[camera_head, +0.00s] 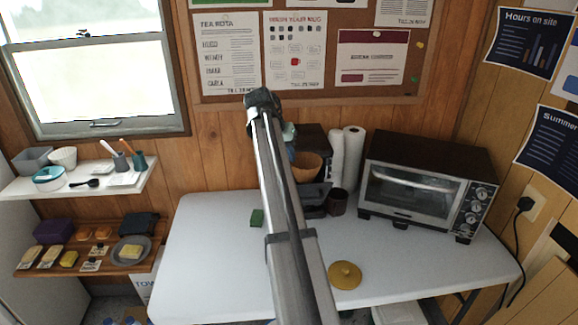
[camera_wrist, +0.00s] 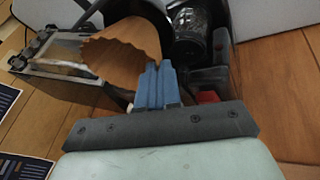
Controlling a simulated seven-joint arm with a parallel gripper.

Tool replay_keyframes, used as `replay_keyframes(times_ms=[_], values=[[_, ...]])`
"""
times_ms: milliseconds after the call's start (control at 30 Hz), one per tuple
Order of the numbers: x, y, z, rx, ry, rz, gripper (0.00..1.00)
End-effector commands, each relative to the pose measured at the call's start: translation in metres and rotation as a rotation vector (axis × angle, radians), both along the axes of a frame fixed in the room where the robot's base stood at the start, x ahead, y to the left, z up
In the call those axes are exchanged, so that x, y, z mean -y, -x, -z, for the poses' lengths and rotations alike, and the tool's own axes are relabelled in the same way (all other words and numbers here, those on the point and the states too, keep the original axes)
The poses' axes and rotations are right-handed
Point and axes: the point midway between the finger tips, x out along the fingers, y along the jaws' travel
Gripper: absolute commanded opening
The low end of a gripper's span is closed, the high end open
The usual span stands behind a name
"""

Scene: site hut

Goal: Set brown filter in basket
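The brown filter (camera_head: 307,166) is a fluted paper cup in front of the dark coffee maker (camera_head: 312,139), wide end up in the head view. In the wrist view the filter (camera_wrist: 122,50) hangs at my fingertips, its wavy rim to the left. My gripper (camera_wrist: 157,68) has its blue fingers close together, pinching the filter's edge. In the head view my gripper (camera_head: 289,132) is at the filter's upper left, partly hidden by my arm. A dark rounded part (camera_wrist: 145,13), possibly the basket, shows behind the filter; the filter hides much of it.
A glass carafe (camera_wrist: 190,32) is beside the filter. White paper rolls (camera_head: 353,157), a dark brown cup (camera_head: 338,203) and a toaster oven (camera_head: 420,190) stand to the right. A green block (camera_head: 257,217) and yellow lid (camera_head: 345,274) lie on the white table (camera_head: 205,255), whose left front is clear.

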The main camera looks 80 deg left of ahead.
Motion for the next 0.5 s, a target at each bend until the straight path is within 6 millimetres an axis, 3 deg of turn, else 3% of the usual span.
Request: replay_keyframes(times_ms=[300, 500], values=[[0.001, 0.0, 0.033, 0.0, 0.001, 0.0, 0.0], [0.0, 0.0, 0.036, 0.0, -0.001, 0.001, 0.0]])
